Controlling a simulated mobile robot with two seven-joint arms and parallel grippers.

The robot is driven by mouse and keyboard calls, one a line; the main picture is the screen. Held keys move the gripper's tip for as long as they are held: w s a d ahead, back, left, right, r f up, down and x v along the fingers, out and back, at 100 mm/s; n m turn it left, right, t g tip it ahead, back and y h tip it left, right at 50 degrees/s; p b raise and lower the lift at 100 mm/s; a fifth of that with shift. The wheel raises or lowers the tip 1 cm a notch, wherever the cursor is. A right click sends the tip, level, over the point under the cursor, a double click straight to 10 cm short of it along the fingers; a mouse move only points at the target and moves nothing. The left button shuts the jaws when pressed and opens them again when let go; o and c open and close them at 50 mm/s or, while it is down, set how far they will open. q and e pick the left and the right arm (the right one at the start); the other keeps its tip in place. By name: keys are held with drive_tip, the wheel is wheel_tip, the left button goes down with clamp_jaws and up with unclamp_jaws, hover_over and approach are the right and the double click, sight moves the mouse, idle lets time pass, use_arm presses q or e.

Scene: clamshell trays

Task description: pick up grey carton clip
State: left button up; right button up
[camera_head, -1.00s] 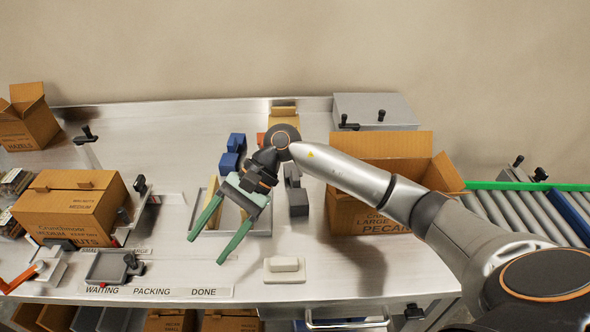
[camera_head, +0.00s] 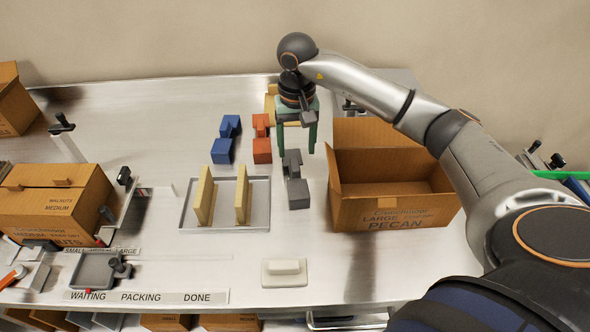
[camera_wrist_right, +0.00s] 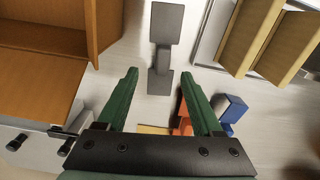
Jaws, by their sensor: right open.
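The grey carton clip (camera_head: 298,192) lies on the steel table between the orange clip and the large open carton. In the right wrist view the grey clip (camera_wrist_right: 165,25) runs lengthwise ahead of the fingers, its near end between them. My right gripper (camera_head: 297,145) has its green fingers pointing down behind and above the grey clip. The right gripper (camera_wrist_right: 158,85) is open with nothing between its fingers that I can see held. Whether the fingers touch the clip cannot be told. My left gripper is not in view.
An orange clip (camera_head: 262,150) and a blue clip (camera_head: 222,152) lie to the left. A tray (camera_head: 258,216) with two upright tan boards is in front of them. The open PECAN carton (camera_head: 395,212) stands close on the right. A pale block (camera_head: 284,272) lies near the front edge.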

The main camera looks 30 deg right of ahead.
sight(295, 164)
drive_tip(key=shift+s+a+f+p, duration=0.1)
drive_tip(key=shift+f+p, duration=0.1)
drive_tip(key=shift+f, duration=0.8)
drive_tip(key=shift+w+a+f+p, duration=0.1)
drive_tip(key=shift+f+p, duration=0.1)
drive_tip(key=shift+f, duration=0.8)
drive_tip(key=shift+s+a+f+p, duration=0.1)
drive_tip(key=shift+f+p, duration=0.1)
drive_tip(key=shift+f, duration=0.8)
drive_tip(key=shift+c, duration=0.4)
clamp_jaws()
